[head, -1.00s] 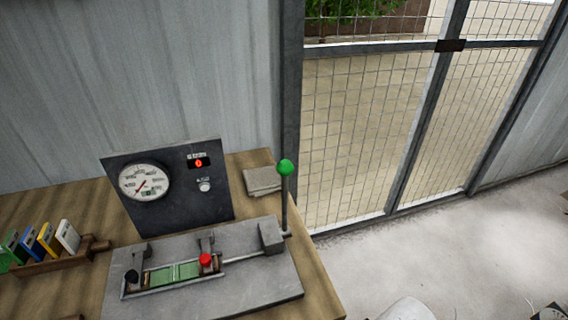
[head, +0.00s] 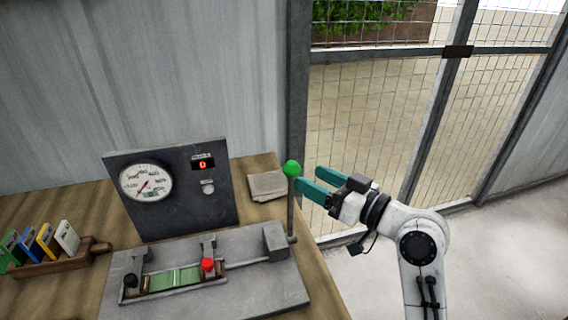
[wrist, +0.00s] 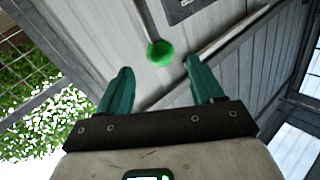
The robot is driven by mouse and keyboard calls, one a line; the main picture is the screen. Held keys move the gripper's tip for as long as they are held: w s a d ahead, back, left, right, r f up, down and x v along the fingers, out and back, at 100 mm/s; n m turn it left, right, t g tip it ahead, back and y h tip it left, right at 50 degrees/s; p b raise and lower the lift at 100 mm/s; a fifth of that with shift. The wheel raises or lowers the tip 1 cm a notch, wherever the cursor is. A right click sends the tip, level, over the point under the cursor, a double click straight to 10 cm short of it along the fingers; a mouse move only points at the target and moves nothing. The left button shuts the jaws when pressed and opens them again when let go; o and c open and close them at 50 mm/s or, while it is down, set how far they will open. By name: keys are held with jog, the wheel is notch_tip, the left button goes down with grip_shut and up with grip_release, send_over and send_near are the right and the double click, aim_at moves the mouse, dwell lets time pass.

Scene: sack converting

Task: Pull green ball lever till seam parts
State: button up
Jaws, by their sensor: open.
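The green ball (head: 291,168) tops an upright grey lever (head: 291,212) at the right end of the grey test fixture (head: 225,300). A green strip (head: 175,279) lies in the fixture, between a black knob (head: 131,280) and a red knob (head: 207,264). My gripper (head: 309,184) is open, with teal fingers pointing left, close to the lever just below the ball. In the wrist view the green ball (wrist: 160,53) shows ahead of and between the open fingers (wrist: 162,88). The fingers are not closed on anything.
A dark panel (head: 210,220) with a dial gauge (head: 146,183) and a red display (head: 203,164) stands behind the fixture. Folded grey cloth (head: 268,185) lies behind the lever. A wooden rack (head: 60,262) of coloured cards is left. A mesh gate (head: 365,130) is behind my arm.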

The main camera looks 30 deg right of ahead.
aim_at(285, 165)
jog(key=p+x, duration=0.2)
jog(key=x, duration=0.6)
jog(key=shift+w+a+f, duration=0.1)
jog(key=shift+w, duration=0.2)
grip_shut()
